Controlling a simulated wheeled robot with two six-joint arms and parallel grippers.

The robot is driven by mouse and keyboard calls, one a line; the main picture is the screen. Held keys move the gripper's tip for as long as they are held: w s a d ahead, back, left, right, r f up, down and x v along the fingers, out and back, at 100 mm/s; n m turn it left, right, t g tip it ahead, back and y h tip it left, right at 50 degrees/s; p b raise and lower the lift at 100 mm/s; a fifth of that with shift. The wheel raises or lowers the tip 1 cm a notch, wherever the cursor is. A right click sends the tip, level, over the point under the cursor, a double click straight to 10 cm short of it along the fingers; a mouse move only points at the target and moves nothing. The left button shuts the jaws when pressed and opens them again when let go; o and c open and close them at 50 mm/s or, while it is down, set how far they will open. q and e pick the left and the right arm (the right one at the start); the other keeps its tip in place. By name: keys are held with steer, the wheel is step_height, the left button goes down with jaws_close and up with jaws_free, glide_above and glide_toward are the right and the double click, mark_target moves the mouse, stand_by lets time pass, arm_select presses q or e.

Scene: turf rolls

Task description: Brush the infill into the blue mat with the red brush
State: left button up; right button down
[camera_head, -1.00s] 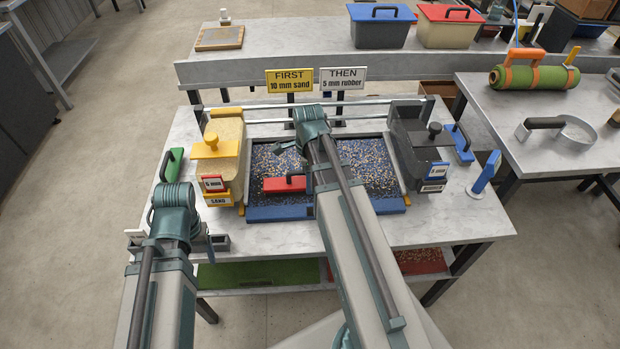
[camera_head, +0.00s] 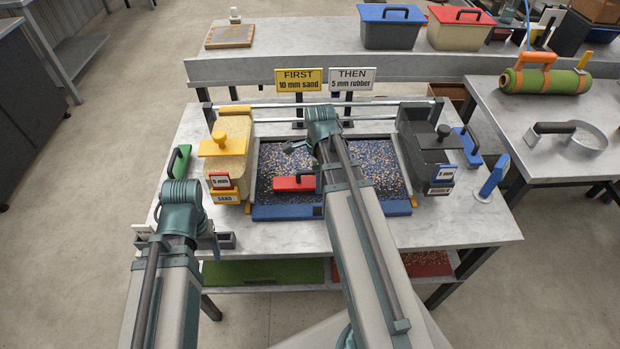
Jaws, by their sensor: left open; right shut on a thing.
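The blue mat (camera_head: 380,207) lies in a tray on the near table, its plain front edge bare. Dark and tan infill specks (camera_head: 375,165) cover its pile. The red brush (camera_head: 294,183), with a black handle, is low over the left-middle of the mat; I cannot tell whether its bristles touch. My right gripper (camera_head: 297,150) is shut on the red brush, its fingertips mostly hidden by my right arm. My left gripper (camera_head: 214,238) is open and empty by the table's front left, away from the mat and partly hidden by its own arm.
A yellow-lidded sand hopper (camera_head: 234,130) stands left of the mat and a dark rubber hopper (camera_head: 412,145) right of it. Two signs (camera_head: 298,79) stand behind. The front right tabletop is clear.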

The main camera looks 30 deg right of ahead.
steer(key=shift+s+d, duration=0.85)
steer(key=shift+d, duration=1.05)
steer(key=shift+s+d, duration=0.8)
steer(key=shift+d, duration=1.1)
steer(key=shift+s+d, duration=0.85)
steer(key=shift+d, duration=1.05)
steer(key=shift+w+a, duration=0.35)
steer(key=shift+a, duration=0.4)
steer(key=shift+w+a, duration=0.3)
steer(key=shift+a, duration=0.45)
steer(key=shift+d, duration=0.15)
steer(key=shift+s+d, duration=0.35)
steer(key=shift+d, duration=0.35)
steer(key=shift+s+d, duration=0.3)
steer(key=shift+d, duration=0.35)
steer(key=shift+w+a, duration=1.95)
steer(key=shift+w, duration=0.25)
steer(key=shift+w+a, duration=1.9)
steer(key=shift+w, duration=0.35)
steer(key=shift+w+a, duration=1.95)
steer(key=shift+w, duration=0.25)
steer(key=shift+s+d, duration=0.1)
steer(key=shift+d, duration=0.05)
